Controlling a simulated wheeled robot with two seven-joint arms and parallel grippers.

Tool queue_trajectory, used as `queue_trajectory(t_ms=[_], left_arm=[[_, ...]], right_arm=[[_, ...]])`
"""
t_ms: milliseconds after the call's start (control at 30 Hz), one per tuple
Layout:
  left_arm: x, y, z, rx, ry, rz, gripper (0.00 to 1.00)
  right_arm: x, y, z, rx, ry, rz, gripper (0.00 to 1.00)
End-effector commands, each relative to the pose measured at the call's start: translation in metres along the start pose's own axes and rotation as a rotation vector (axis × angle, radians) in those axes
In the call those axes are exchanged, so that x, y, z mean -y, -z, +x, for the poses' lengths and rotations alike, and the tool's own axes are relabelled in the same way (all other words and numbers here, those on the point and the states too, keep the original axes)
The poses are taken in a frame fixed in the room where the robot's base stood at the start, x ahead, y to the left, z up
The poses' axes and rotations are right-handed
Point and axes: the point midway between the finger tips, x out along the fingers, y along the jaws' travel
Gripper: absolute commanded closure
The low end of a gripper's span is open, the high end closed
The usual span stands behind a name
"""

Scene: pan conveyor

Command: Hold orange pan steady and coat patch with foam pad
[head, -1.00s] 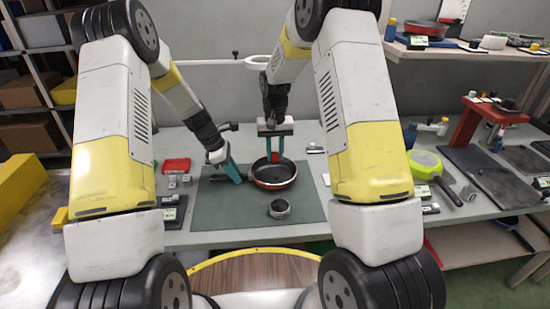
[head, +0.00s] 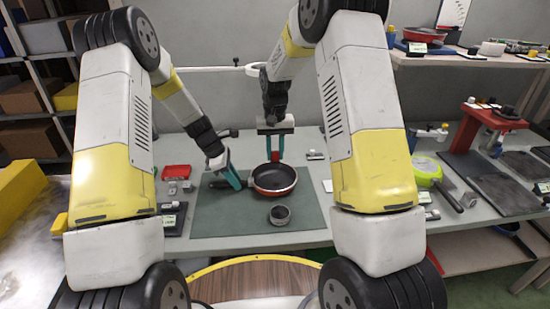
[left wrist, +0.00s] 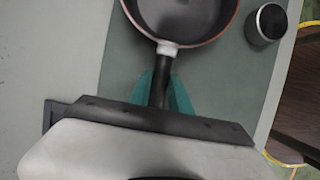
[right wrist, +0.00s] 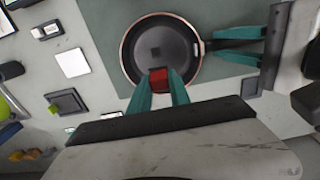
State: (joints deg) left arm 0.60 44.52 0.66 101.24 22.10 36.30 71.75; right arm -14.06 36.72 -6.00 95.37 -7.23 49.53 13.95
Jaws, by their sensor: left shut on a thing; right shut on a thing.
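The orange pan (head: 274,180) with a dark inside lies on the green mat, its handle pointing left. It also shows in the left wrist view (left wrist: 185,15) and the right wrist view (right wrist: 130,50). My left gripper (head: 238,184) is shut on the pan's black handle (left wrist: 161,78). My right gripper (head: 274,160) comes down at the pan's far side, shut on a red block (right wrist: 164,80), which looks like the foam pad's holder. Its underside is hidden, so I cannot tell whether it touches the pan.
A small round tin (head: 280,214) stands on the green mat (head: 220,225) in front of the pan. A red tray (head: 176,172) lies left of the mat. A green pan (head: 427,170) and a red stand (head: 490,116) are to the right.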

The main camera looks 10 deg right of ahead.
Motion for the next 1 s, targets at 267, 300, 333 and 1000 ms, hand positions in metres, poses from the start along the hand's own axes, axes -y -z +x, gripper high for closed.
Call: queue_trajectory(t_ms=[267, 300, 333, 1000], left_arm=[[0.000, 0.000, 0.000, 0.000, 0.000, 0.000, 0.51], [0.000, 0.000, 0.000, 0.000, 0.000, 0.000, 0.51], [0.000, 0.000, 0.000, 0.000, 0.000, 0.000, 0.51], [-0.001, 0.000, -0.078, 0.000, -0.005, 0.000, 0.51]], right_arm=[[0.000, 0.000, 0.000, 0.000, 0.000, 0.000, 1.00], [0.000, 0.000, 0.000, 0.000, 0.000, 0.000, 1.00], [0.000, 0.000, 0.000, 0.000, 0.000, 0.000, 1.00], [0.000, 0.000, 0.000, 0.000, 0.000, 0.000, 1.00]])
